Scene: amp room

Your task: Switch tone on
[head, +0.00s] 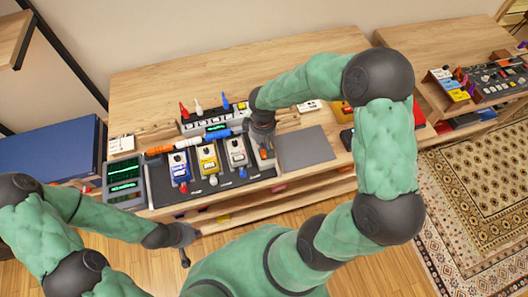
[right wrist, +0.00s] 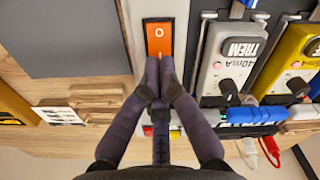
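An orange rocker switch (right wrist: 159,38) with a white "O" is set in a pale strip; in the head view it shows as a small orange spot (head: 263,154) right of the pedals. My right gripper (right wrist: 159,66) has its fingertips together at the lower end of the switch, hiding that part; I cannot tell whether they touch it. Nothing is seen between the fingers. In the head view my right gripper (head: 263,138) points down at the strip. My left gripper (head: 186,236) hangs in front of the table, away from the switch; its fingers are unclear. I read no "tone" label.
A grey pedal marked TREM (right wrist: 238,48) stands beside the strip, with a yellow pedal (head: 208,158) and a blue pedal (head: 179,168) further left. A dark grey pad (head: 305,148) lies to the right. Coloured plugs and a green-lit display (head: 124,170) stand nearby. The table's back is clear.

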